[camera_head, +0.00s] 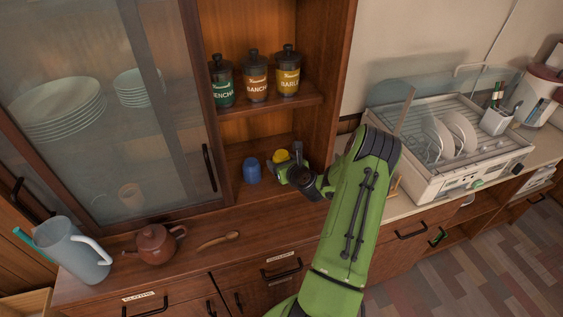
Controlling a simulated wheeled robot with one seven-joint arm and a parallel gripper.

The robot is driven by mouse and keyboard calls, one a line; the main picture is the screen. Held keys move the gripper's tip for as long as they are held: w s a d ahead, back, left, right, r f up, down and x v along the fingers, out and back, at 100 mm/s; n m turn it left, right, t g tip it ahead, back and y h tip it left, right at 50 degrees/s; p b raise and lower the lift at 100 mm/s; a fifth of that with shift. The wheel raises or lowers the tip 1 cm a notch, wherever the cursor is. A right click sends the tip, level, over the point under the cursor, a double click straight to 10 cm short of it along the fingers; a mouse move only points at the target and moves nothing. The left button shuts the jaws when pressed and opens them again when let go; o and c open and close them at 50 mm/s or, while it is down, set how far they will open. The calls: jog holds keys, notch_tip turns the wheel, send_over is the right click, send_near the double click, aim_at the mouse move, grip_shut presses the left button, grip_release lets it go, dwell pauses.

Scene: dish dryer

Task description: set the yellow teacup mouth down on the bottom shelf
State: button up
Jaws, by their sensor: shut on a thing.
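The yellow teacup (281,155) is small in the head view, inside the lower open compartment of the wooden cabinet. My gripper (288,162) is shut on it, and the fingers and wrist hide part of the cup. I cannot tell which way its mouth faces or whether it touches the shelf. The bottom shelf (236,190) is the floor of this compartment. A blue cup (251,171) stands on it just left of my gripper, with a small gap to the yellow teacup.
Several lidded jars (255,77) stand on the shelf above. A sliding glass door (110,110) covers the left side. A brown teapot (156,243), wooden spoon (218,240) and grey jug (70,250) are on the front ledge. The dish dryer (440,175) with plates is at right.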

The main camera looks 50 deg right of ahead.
jog(key=shift+a, duration=0.1)
jog(key=shift+f, duration=0.25)
jog(key=o, duration=1.3)
jog(key=shift+o, duration=0.2)
jog(key=shift+s, duration=0.1)
jog(key=b+v, duration=0.1)
jog(key=v, duration=1.4)
jog(key=shift+s, duration=0.3)
jog(key=shift+a, duration=0.1)
